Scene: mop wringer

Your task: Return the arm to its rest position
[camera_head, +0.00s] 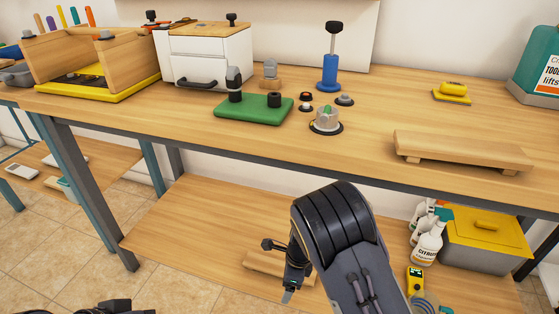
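My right arm rises from the bottom edge with its thick black joint (335,222) in front of the bench. A dark end part that looks like my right gripper (288,292) hangs down to the left of that joint, over the lower shelf. It is small and partly hidden by the arm, so I cannot tell if its fingers are open or shut. Nothing is clearly held in it. Only some black parts, probably mine, show at the bottom left edge; no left gripper can be made out.
The wooden workbench (190,117) carries a green block (253,107), a knob (326,120), a blue post with a lever (330,72), a white drawer box (207,58) and a wooden riser (460,150). The lower shelf (190,225) is clear at left; a spray bottle (428,245) and a yellow-lidded bin (485,245) stand right.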

